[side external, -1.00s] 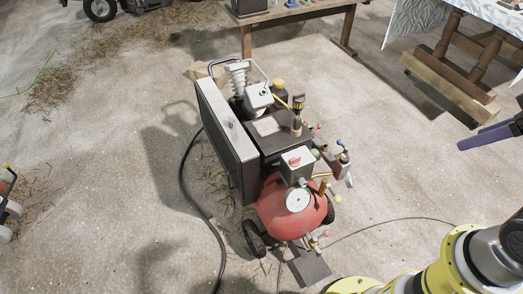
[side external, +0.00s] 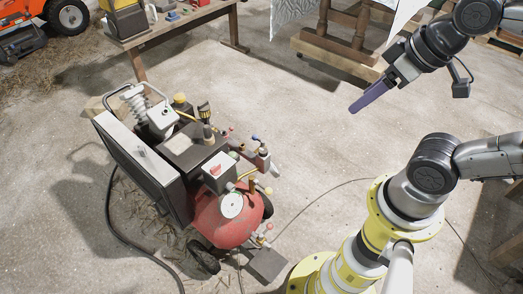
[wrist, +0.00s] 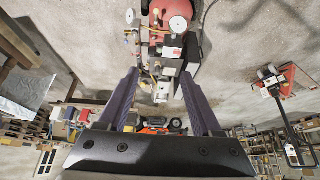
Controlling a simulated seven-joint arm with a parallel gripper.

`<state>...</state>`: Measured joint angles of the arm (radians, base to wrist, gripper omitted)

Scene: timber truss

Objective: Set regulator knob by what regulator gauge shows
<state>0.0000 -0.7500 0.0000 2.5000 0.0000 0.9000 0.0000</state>
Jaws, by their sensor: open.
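The red compressor tank (side external: 213,222) stands on the floor, with a white round dial (side external: 231,204) on top, which also shows in the wrist view (wrist: 178,24). A smaller round gauge (wrist: 130,16) sits to its left in the wrist view; neither reading is legible. A fitting with a blue top (side external: 255,139) stands at the compressor's right side, near small red and pale knobs. I cannot tell which one is the regulator knob. My gripper (wrist: 161,74) is open and empty, its long purple fingers apart. In the side view it hangs right of the compressor, clear of it.
A dark panel (side external: 140,165) covers the compressor's left side. A black hose (side external: 112,225) and a thin cable (side external: 315,200) lie on the floor. A wooden bench (side external: 185,25) and a timber stand (side external: 335,50) are behind. The floor between gripper and compressor is open.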

